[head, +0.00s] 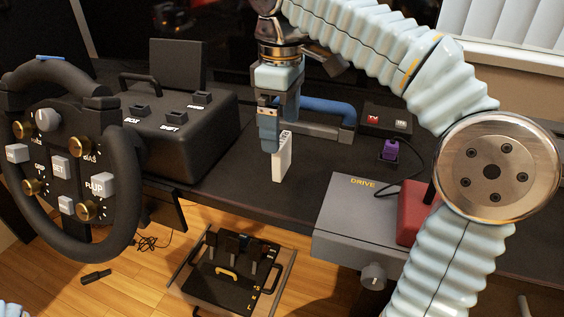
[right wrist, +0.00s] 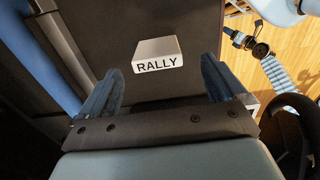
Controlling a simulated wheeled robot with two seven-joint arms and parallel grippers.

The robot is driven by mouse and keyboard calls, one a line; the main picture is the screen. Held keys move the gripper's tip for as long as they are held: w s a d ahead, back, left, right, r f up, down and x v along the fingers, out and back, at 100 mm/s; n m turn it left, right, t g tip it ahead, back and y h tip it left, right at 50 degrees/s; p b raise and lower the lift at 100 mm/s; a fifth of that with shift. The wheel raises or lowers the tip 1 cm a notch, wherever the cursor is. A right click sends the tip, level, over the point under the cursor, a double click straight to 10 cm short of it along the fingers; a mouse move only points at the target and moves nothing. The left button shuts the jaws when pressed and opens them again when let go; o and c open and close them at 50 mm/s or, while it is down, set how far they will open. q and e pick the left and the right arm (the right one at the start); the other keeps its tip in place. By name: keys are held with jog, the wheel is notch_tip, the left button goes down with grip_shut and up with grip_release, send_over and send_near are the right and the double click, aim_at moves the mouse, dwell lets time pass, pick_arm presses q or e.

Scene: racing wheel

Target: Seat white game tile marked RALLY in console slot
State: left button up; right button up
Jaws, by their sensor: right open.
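The white game tile (head: 282,157) stands upright on the dark desk. In the right wrist view the tile (right wrist: 157,54) shows its RALLY lettering. My right gripper (head: 268,140) points down at the tile. In the right wrist view its two blue fingers (right wrist: 160,78) are open, with the tile ahead of the gap between them and clear space on both sides. Touch cannot be told. A black console-like box (head: 185,130) at left carries several small dark blocks with labels too small to read surely.
A steering wheel (head: 136,170) stands at left. A blue bar (head: 325,108) is behind the tile. A grey DRIVE box (head: 345,225), a purple piece (head: 388,151) with a cable and a TV box (head: 385,122) lie right. Pedals (head: 232,270) are on the floor.

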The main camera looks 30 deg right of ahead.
aim_at(281, 147)
jog(key=f, duration=0.2)
jog(key=f+b, duration=0.1)
jog(key=f, duration=0.2)
jog(key=shift+w+d+f+b, duration=0.1)
jog(key=shift+w+f+b, duration=0.15)
jog(key=shift+f+b, duration=0.15)
jog(key=c, duration=1.1)
jog(key=shift+o, duration=0.2)
jog(key=shift+r+p, duration=0.7)
jog(key=shift+r, duration=0.85)
jog(key=s+a+r+p, duration=0.2)
jog(key=s+a+r, duration=0.5)
jog(key=s+r, duration=0.3)
jog(key=shift+s+a+p, duration=0.15)
jog(key=shift+s+p, duration=0.15)
jog(key=shift+s, duration=0.65)
